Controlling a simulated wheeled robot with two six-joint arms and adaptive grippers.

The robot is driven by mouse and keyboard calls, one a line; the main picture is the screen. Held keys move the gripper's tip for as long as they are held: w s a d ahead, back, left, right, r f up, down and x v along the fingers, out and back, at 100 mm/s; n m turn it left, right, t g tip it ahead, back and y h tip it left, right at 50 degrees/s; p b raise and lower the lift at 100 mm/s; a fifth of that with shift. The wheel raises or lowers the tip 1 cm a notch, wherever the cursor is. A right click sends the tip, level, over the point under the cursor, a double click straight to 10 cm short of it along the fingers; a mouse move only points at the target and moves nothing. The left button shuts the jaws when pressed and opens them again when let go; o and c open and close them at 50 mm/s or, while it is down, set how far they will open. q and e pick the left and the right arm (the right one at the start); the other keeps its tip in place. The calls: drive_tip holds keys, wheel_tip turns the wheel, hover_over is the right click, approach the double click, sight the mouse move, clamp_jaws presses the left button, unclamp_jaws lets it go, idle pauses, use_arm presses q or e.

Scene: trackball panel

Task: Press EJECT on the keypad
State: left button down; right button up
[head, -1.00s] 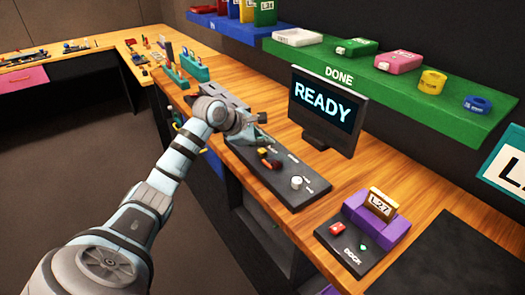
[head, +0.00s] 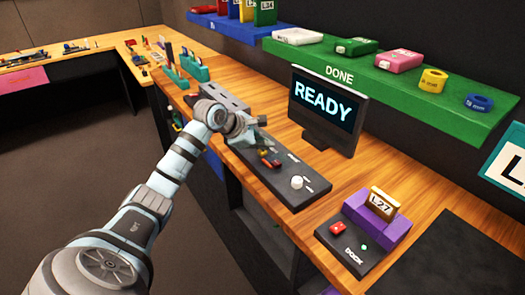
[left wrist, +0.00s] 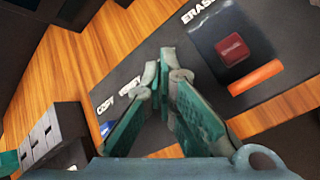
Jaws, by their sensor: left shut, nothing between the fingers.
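The dark control panel (head: 285,190) lies on the wooden bench in front of the monitor. In the left wrist view the panel (left wrist: 205,30) shows the labels COPY, VERIFY and ERASE, the last partly cut off. A red button (left wrist: 233,48) on a dark square sits below ERASE, with an orange bar (left wrist: 256,77) beside it. A blue key (left wrist: 104,128) shows partly behind a finger. I cannot read an EJECT label in either view. My left gripper (head: 262,146) is shut and empty over the panel's far-left part; its fingertips (left wrist: 168,62) lie left of the red button.
The monitor (head: 327,108) reads READY. A grey slotted block (head: 225,100) stands beyond the panel's far end. At the right, a purple dock (head: 377,222) holds a cartridge labelled L27 (head: 383,203), with red and green buttons on its base. A green shelf (head: 400,85) overhangs the bench.

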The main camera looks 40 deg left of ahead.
sight(264, 152)
use_arm(q)
drive_tip(key=shift+f+b, duration=0.3)
drive_tip(key=shift+f, duration=0.15)
drive_tip(key=shift+r, duration=0.1)
idle(0.5)
drive_tip(key=shift+r+p, duration=0.8)
drive_tip(key=shift+r, duration=0.1)
wheel_tip(264, 152, up, 5)
drive_tip(key=p, duration=0.4)
idle(0.5)
